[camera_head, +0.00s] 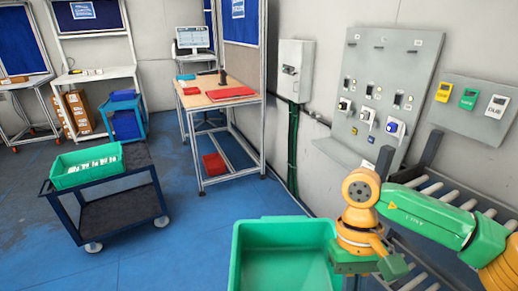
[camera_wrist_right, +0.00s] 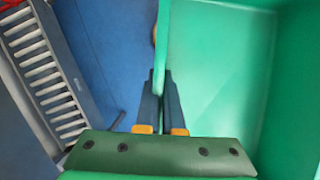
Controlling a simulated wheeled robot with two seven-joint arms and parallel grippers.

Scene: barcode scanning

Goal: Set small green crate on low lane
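An empty green crate (camera_head: 282,262) is at the bottom middle of the head view, cut off by the frame edge. My right gripper (camera_head: 368,258) is at its right wall. In the right wrist view, the two dark fingers of my right gripper (camera_wrist_right: 163,105) sit on either side of the wall of the green crate (camera_wrist_right: 215,75), closed on it. Roller lanes stand at the right: an upper one (camera_head: 462,198) and a lower one (camera_head: 412,275), partly hidden by my arm. Rollers (camera_wrist_right: 45,80) also show at the left of the wrist view. My left gripper is out of view.
A dark cart (camera_head: 125,190) at the left carries another green crate (camera_head: 75,178) with white items. A workbench (camera_head: 212,98) with red trays stands behind. A grey wall panel (camera_head: 378,85) with switches is above the lanes. Blue floor (camera_head: 190,250) lies open between cart and crate.

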